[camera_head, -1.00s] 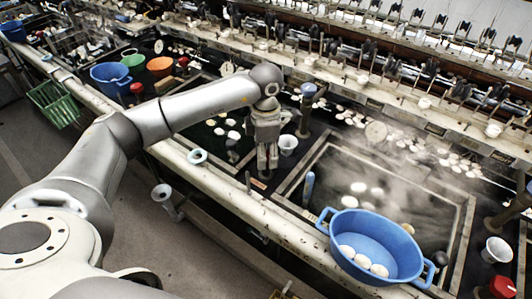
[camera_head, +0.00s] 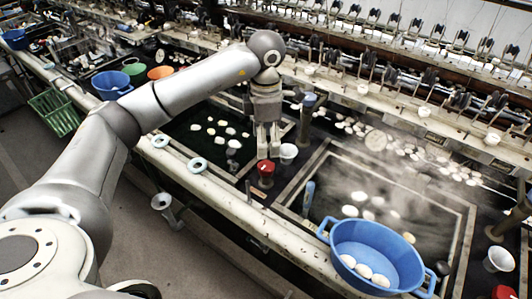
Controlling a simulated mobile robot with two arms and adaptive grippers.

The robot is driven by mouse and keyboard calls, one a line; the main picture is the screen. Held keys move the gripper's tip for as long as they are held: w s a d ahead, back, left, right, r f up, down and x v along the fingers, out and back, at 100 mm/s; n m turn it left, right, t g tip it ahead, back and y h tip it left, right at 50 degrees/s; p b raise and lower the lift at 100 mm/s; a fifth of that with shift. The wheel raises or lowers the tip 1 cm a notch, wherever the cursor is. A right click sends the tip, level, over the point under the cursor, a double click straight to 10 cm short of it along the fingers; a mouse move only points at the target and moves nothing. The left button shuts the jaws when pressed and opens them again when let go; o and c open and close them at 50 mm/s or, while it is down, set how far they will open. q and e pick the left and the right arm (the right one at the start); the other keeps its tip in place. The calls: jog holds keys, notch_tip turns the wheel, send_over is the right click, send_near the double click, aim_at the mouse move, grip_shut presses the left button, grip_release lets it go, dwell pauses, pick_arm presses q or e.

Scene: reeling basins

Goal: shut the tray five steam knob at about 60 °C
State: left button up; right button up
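A red steam knob (camera_head: 266,168) stands on the dark ledge between two basins. My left gripper (camera_head: 268,156) points down at the knob, just behind and above it in the picture. Its two fingers show a narrow gap with nothing visible between them; whether a fingertip touches the knob is unclear. Another red knob (camera_head: 504,292) shows at the bottom right edge. Steam rises from the basin (camera_head: 410,205) on the right, where white cocoons float. No temperature reading or tray number is legible. My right gripper is out of view.
A blue tub (camera_head: 378,245) with several cocoons sits at the near rim. White rings (camera_head: 197,165) lie on the front ledge (camera_head: 225,195). Reeling machinery lines the back.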

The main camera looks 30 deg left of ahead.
pick_arm(q)
jog(key=shift+r, duration=1.7)
